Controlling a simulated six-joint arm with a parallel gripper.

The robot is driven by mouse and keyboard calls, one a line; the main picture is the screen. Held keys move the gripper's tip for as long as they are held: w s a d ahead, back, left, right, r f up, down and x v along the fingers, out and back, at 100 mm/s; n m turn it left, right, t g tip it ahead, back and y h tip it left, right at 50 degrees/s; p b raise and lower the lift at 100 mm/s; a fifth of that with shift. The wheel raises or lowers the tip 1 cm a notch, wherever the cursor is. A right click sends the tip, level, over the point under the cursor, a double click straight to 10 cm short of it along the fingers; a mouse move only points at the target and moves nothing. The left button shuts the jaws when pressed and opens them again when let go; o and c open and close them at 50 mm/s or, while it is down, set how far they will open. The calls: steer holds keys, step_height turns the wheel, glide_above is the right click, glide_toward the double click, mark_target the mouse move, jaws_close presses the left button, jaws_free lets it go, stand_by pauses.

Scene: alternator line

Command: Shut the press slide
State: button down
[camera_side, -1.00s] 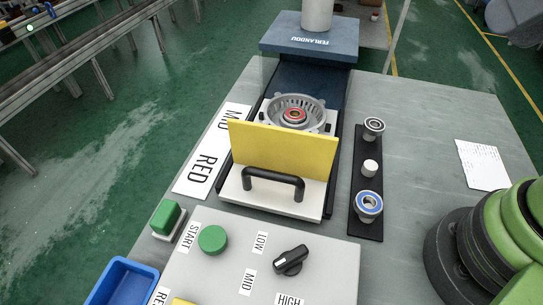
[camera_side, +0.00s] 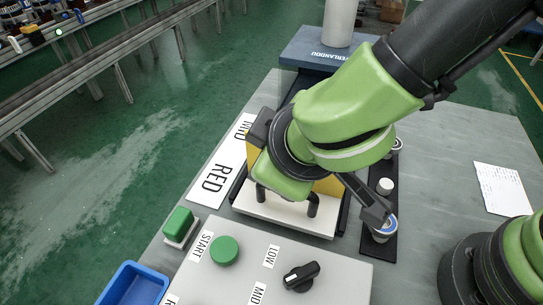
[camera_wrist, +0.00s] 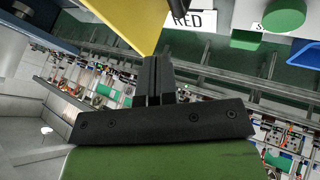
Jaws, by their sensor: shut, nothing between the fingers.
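The press slide is out toward the front, with its white plate (camera_side: 285,217) well clear of the blue press (camera_side: 315,48). The slide's yellow guard (camera_side: 328,186) is partly covered by my arm. Both legs of its black handle (camera_side: 312,206) show, but my green wrist hides the middle. The part on the slide is hidden. In the wrist view my gripper (camera_wrist: 153,62) is shut and empty, its fingertips close to the yellow guard's edge (camera_wrist: 138,20). I cannot tell whether they touch. In the side view my wrist is over the slide and its fingertips are not clear.
A dark strip (camera_side: 377,242) with bearings lies right of the slide, close to my wrist bracket. In front are a panel with a green button (camera_side: 224,251) and a black knob (camera_side: 300,277). A blue bin (camera_side: 133,284) is front left.

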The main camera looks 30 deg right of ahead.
steer(key=x, duration=0.9)
steer(key=shift+w+f, duration=0.2)
steer(key=shift+d, duration=0.1)
steer(key=w+d, duration=1.3)
steer(key=shift+s+a, duration=0.1)
steer(key=d+v, duration=0.1)
steer(key=v, duration=0.8)
steer(key=s+a+f+m+h, duration=0.1)
steer(key=s+a+m, duration=0.15)
steer(key=a, duration=0.25)
steer(key=s+a+m+h, duration=0.1)
steer(key=s+a, duration=0.2)
steer(key=a, duration=0.2)
steer(key=shift+g, duration=0.3)
steer(key=x, duration=0.8)
steer(key=shift+w+f, duration=0.1)
steer(key=shift+f, duration=0.25)
steer(key=w+d, duration=0.2)
steer(key=shift+d+f, duration=0.3)
steer(key=shift+w+d, duration=0.3)
steer(key=shift+d, duration=0.2)
